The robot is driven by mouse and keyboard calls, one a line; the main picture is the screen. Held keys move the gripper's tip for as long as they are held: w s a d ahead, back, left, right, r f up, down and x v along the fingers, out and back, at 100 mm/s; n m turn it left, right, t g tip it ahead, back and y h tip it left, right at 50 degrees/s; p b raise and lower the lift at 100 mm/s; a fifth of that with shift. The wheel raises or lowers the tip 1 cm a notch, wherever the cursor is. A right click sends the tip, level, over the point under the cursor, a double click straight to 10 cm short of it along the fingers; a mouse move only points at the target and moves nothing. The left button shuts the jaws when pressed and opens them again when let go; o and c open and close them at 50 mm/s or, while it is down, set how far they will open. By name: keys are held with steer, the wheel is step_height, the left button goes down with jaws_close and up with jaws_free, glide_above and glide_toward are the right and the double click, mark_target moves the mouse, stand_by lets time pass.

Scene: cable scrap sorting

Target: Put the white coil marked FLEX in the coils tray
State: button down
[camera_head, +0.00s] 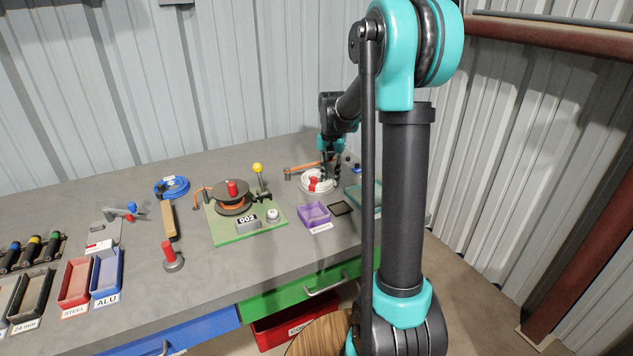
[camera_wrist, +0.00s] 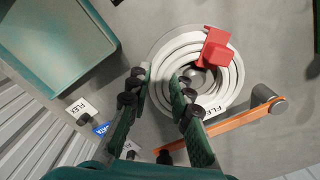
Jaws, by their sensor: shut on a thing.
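The white coil (camera_head: 308,187) lies at the back right of the bench. In the wrist view the coil (camera_wrist: 165,58) has FLEX printed on its side and a red clip (camera_wrist: 215,47) on its ring. My gripper (camera_head: 330,172) is shut on the coil's ring. In the wrist view my gripper (camera_wrist: 162,82) has one finger outside the ring and one in its hole. Whether the coil is clear of the bench I cannot tell. A teal tray (camera_head: 354,189) stands right of the coil, partly hidden by my arm. In the wrist view the teal tray (camera_wrist: 97,72) looks empty; no label on it is readable.
An orange-armed fixture (camera_wrist: 240,119) lies close beside the coil. A small FLEX tag (camera_wrist: 82,110) is near the teal tray. A green board (camera_head: 225,235) with a reel stands left.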

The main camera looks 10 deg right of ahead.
steer(key=shift+r, duration=0.15)
steer(key=shift+r, duration=1.35)
